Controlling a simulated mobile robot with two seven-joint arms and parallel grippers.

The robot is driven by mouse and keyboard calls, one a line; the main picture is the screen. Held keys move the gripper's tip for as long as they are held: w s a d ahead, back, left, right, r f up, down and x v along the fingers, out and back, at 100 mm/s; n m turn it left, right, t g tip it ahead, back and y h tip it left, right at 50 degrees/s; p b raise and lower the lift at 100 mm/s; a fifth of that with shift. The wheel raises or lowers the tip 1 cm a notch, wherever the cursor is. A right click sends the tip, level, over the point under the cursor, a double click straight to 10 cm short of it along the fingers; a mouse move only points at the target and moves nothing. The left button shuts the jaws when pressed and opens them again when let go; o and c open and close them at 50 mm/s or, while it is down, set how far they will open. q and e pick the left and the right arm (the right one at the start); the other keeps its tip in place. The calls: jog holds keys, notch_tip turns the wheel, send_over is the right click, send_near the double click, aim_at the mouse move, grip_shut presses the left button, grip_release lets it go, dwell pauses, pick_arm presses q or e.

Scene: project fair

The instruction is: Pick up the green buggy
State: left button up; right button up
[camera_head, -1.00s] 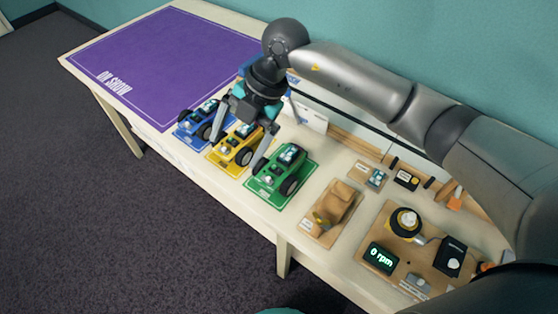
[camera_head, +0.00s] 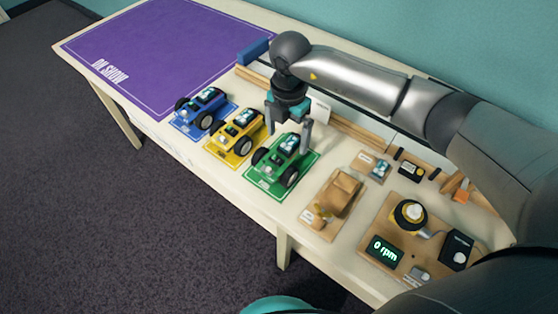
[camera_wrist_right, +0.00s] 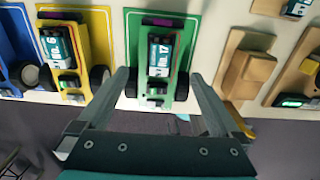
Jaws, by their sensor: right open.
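The green buggy (camera_head: 274,160) stands on its green mat (camera_head: 257,187), between the yellow buggy and a wooden model. It carries a battery pack and dark wheels. My right gripper (camera_head: 288,138) is open and empty, pointing down with its fingers around the far end of the green buggy, seemingly at or just above it. In the right wrist view, the green buggy (camera_wrist_right: 157,76) lies between the open fingers and its label reads "No. 17". I cannot tell whether either finger touches it. My left gripper is not in view.
The yellow buggy (camera_head: 230,136) and blue buggy (camera_head: 202,108) stand to the left on their own mats. A wooden model (camera_head: 340,193) is close on the right, then a board with a "0 rpm" display (camera_head: 384,252). The purple "ON SHOW" mat (camera_head: 160,50) is clear.

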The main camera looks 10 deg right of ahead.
aim_at(285, 146)
jog(key=f, duration=0.2)
jog(key=f+b, duration=0.1)
jog(key=f, duration=0.2)
jog(key=shift+s+a, duration=0.1)
jog(key=shift+a, duration=0.1)
jog(key=shift+f, duration=0.2)
jog(key=shift+r, duration=0.1)
jog(key=c, duration=1)
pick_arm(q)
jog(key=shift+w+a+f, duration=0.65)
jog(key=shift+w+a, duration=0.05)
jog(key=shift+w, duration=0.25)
pick_arm(e)
jog(key=shift+r, duration=0.1)
